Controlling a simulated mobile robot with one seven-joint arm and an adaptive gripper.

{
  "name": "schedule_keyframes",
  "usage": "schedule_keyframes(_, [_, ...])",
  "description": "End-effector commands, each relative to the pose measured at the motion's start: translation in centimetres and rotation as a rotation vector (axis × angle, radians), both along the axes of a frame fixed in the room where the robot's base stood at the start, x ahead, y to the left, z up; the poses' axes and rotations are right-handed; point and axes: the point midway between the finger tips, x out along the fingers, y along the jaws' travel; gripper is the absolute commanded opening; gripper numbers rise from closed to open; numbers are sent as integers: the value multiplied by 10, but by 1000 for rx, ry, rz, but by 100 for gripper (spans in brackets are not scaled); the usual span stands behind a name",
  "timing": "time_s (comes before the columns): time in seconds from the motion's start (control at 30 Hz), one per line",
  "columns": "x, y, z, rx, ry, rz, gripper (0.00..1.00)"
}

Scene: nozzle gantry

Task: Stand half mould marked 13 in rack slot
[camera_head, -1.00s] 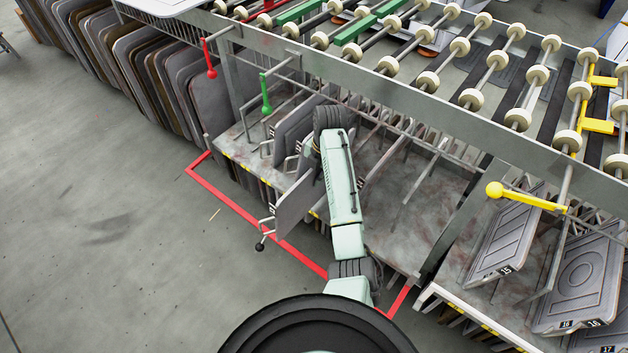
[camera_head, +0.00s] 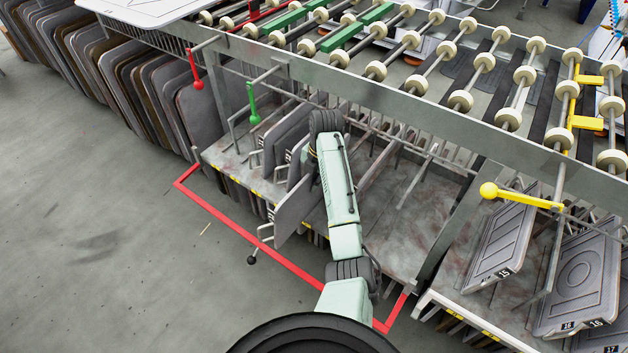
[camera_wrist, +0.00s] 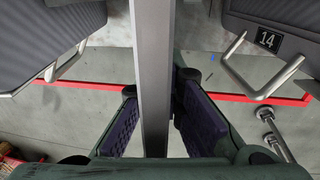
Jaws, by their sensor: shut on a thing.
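My gripper (camera_wrist: 158,112) is shut on a thin grey half mould, which shows edge-on as an upright strip (camera_wrist: 154,60) between the two dark finger pads in the wrist view. In the head view a tilted grey plate (camera_head: 296,206), which looks like this mould, juts out left of my arm at the rack's front edge. Its number cannot be read. My gripper is hidden behind my arm there. The rack (camera_head: 390,235) has a stained grey shelf with rod dividers. Whether the mould is inside a slot cannot be told.
A mould marked 14 (camera_wrist: 269,40) stands right of the held one in the wrist view; another plate (camera_wrist: 45,35) stands left. Metal handles jut out nearby. Moulds (camera_head: 500,235) stand in the right-hand bay. A roller rail (camera_head: 400,95) runs above. The floor at left is clear.

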Motion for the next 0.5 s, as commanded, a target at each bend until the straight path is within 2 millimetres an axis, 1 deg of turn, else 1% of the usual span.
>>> schedule_keyframes(0.03, [2, 0, 3, 0, -6, 0, 0])
schedule_keyframes(0.27, [2, 0, 3, 0, -6, 0, 0])
schedule_keyframes(0.3, [2, 0, 3, 0, -6, 0, 11])
schedule_keyframes(0.5, [1, 0, 1, 0, -4, 0, 24])
